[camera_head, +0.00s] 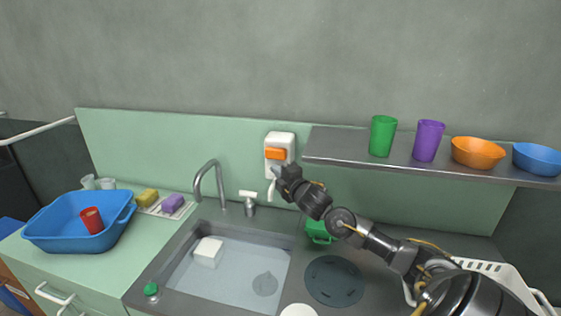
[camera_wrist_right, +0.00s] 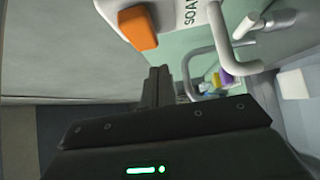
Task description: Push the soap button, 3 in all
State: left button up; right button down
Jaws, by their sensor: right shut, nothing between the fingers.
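The white soap dispenser (camera_head: 280,140) hangs on the green backsplash above the sink, with an orange button (camera_head: 276,154) on its front. In the right wrist view the orange button (camera_wrist_right: 138,28) sits at the upper left of the dispenser (camera_wrist_right: 180,12), beside the partly cut-off lettering "SOA". My right gripper (camera_head: 276,174) is shut and empty. Its tips are just below the orange button, in front of the dispenser's lower part. In the right wrist view the dark fingers (camera_wrist_right: 158,85) lie below the button, with a visible gap. My left gripper is not in view.
A sink (camera_head: 228,270) with a faucet (camera_head: 207,180) and a white block (camera_head: 208,252) lies below. A metal shelf (camera_head: 345,148) with cups and bowls is to the right. A blue basin (camera_head: 75,240) holding a red cup (camera_head: 92,220) stands left, near sponges (camera_head: 172,204).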

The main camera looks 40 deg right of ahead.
aim_at(276, 153)
jog(key=w+d, duration=0.1)
jog(key=w+d+p, duration=0.1)
jog(key=d, duration=0.1)
jog(key=shift+w+d, duration=0.15)
jog(key=shift+w, duration=0.15)
